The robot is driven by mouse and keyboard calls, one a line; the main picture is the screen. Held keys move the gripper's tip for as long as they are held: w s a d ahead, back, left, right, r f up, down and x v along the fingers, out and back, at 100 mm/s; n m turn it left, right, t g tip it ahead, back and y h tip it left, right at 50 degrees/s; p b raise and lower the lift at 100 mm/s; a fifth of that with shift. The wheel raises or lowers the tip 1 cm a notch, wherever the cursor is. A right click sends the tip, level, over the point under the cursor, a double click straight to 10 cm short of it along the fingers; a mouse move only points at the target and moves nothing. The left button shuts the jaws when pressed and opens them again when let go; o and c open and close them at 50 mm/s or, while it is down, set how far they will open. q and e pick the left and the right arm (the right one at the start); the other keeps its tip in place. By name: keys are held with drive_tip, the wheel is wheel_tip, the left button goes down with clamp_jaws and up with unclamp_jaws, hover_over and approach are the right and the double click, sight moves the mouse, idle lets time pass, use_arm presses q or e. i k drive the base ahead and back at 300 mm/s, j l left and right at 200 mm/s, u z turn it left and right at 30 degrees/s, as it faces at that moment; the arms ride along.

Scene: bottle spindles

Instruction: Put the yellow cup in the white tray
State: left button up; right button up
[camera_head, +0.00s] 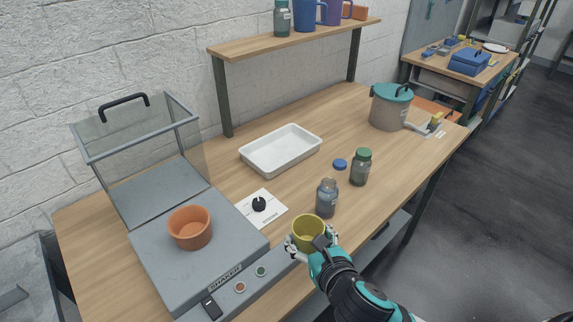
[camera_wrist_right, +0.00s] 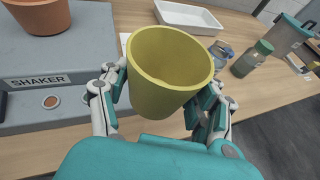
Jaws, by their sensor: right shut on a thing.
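The yellow cup (camera_head: 308,232) is held upright, mouth up, at the table's front edge, right of the shaker. My right gripper (camera_head: 312,246) is shut on the cup, with a finger on either side of it. In the right wrist view the cup (camera_wrist_right: 168,75) sits between the fingers of my right gripper (camera_wrist_right: 163,98). The white tray (camera_head: 262,158) lies empty on the table, behind the cup and a little left of it. It also shows at the top of the right wrist view (camera_wrist_right: 190,17). My left gripper is in neither view.
The shaker (camera_head: 160,255) with an orange pot (camera_head: 190,227) is at left. A white card with a black knob (camera_head: 259,204) lies between shaker and tray. An open bottle (camera_head: 326,198), a green-capped bottle (camera_head: 360,167) and a blue cap (camera_head: 340,164) stand right. A shelf (camera_head: 290,40) overhangs the back.

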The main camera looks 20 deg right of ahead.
sight(275, 158)
drive_tip(key=k+u, duration=0.15)
drive_tip(key=u, duration=0.25)
drive_tip(key=k+u, duration=0.1)
drive_tip(key=u, duration=0.3)
drive_tip(key=k+j+u, duration=0.15)
drive_tip(key=u, duration=0.3)
drive_tip(key=l+u, duration=0.2)
drive_tip(key=l, duration=0.35)
drive_tip(key=k+l+u, duration=0.15)
drive_tip(key=l, duration=0.35)
drive_tip(key=l+u, duration=0.2)
drive_tip(key=l, duration=0.35)
drive_tip(key=k+l+u, duration=0.2)
drive_tip(key=l, duration=0.3)
drive_tip(key=k+l, duration=0.1)
drive_tip(key=l, duration=0.35)
drive_tip(key=k+l, duration=0.1)
drive_tip(key=l, duration=0.4)
drive_tip(key=k+l, duration=0.15)
drive_tip(key=l, duration=0.3)
drive_tip(key=k+l, duration=0.1)
drive_tip(key=l, duration=0.35)
